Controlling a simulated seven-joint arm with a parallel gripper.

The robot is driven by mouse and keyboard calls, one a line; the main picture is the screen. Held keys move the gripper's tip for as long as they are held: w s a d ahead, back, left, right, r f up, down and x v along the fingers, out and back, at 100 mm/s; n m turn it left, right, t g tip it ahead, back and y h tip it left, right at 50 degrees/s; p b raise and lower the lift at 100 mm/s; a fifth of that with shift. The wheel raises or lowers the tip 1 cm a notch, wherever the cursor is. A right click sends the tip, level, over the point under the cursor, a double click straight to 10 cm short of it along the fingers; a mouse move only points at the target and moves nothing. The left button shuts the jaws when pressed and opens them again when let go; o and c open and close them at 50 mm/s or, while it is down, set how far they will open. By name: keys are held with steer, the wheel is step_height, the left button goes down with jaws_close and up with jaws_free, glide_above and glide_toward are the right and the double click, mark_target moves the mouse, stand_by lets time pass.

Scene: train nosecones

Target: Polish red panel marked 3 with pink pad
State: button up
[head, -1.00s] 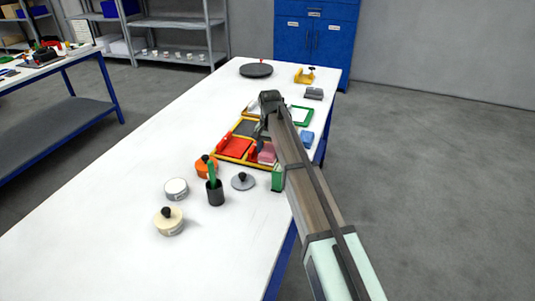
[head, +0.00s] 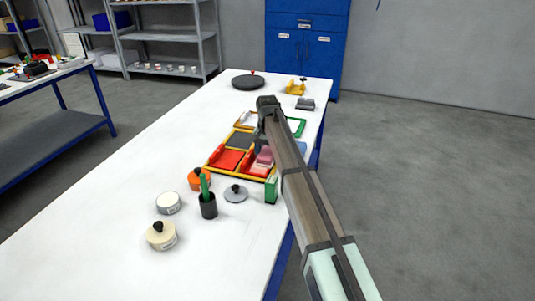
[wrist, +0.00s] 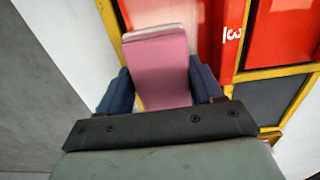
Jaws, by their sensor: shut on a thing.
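My gripper (wrist: 160,82) is shut on the pink pad (wrist: 163,62), with a blue finger on each side. The pad also shows in the head view (head: 264,158), over the right-hand red part of the yellow-framed tray. In the wrist view a red panel (wrist: 214,45) lies beneath and beside the pad, with a white mark like a turned 3 near its right edge. The pad hides part of this panel, and I cannot tell whether they touch. Another red panel (wrist: 285,32) lies across a yellow bar; the left red panel also shows in the head view (head: 228,160).
Near the tray stand an orange pot (head: 197,181), a dark cup with a green-handled tool (head: 208,205), a grey knobbed disc (head: 236,194), a green block (head: 271,190), a white tub (head: 168,203) and a cream pot (head: 161,236). The table's left side (head: 110,205) is clear.

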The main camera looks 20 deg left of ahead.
mark_target(259, 175)
steer(key=shift+s, duration=4.65)
step_height(259, 175, up, 3)
steer(key=shift+w+r, duration=0.1)
steer(key=shift+w, duration=0.05)
steer(key=shift+r, duration=2.45)
